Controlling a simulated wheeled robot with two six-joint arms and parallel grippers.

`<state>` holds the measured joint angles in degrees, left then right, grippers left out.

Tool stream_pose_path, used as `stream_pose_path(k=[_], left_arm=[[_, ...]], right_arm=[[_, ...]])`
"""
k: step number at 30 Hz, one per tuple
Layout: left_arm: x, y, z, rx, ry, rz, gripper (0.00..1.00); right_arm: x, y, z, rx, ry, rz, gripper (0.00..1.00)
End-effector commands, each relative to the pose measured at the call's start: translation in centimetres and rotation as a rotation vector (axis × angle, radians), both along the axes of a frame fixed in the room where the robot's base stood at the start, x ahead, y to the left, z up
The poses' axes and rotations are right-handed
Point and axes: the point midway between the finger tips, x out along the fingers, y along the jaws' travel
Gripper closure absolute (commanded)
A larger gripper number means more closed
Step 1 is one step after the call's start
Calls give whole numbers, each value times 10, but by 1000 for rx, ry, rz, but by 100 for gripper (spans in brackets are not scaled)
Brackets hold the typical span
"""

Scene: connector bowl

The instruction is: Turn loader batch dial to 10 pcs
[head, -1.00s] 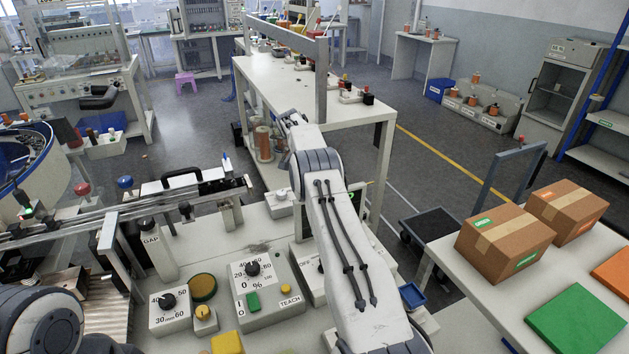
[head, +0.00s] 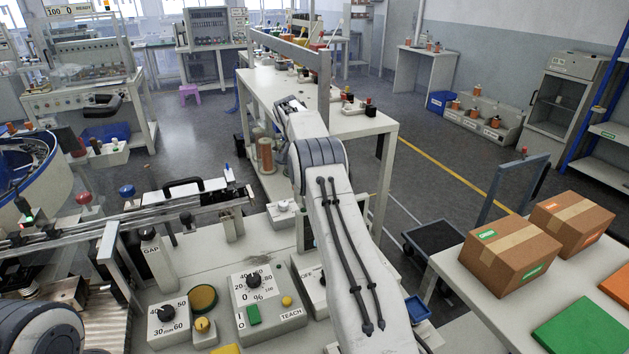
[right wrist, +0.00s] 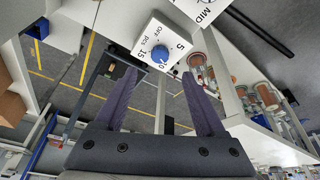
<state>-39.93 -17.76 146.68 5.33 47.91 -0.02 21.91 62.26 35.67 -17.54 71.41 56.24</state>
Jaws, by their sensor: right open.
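The loader's batch dial is a blue knob (right wrist: 159,53) on a white box face (right wrist: 168,24), near the top middle of the right wrist view. Around it I read OFF, pcs, 5 and 15; the mark at its lower edge is partly covered. I cannot tell where the knob points. My right gripper (right wrist: 160,76) is open, its two dark fingers on either side below the knob, apart from it and empty. In the head view my right arm reaches forward over the panel, and I cannot make out its fingertips or the blue knob. My left gripper is out of view.
In the head view, a control box with a black knob (head: 254,280) and a smaller dial box (head: 168,325) stand left of my right arm. A long white table (head: 350,124) lies ahead. Cartons (head: 507,256) sit on the right table. A trolley (head: 437,236) stands between the tables.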

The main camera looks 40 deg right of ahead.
Motion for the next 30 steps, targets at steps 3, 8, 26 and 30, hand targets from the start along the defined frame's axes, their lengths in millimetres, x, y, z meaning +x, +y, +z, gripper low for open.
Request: stream_pose_path(k=[3,8,26,30], left_arm=[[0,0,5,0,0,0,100],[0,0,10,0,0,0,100],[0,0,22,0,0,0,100],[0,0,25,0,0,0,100]], right_arm=[[-8,-9,-2,59,38,196,28],[-18,-19,-6,127,57,550,28],[-39,-54,3,4,-53,1440,28],[-35,-54,-5,-2,-55,1456,28]])
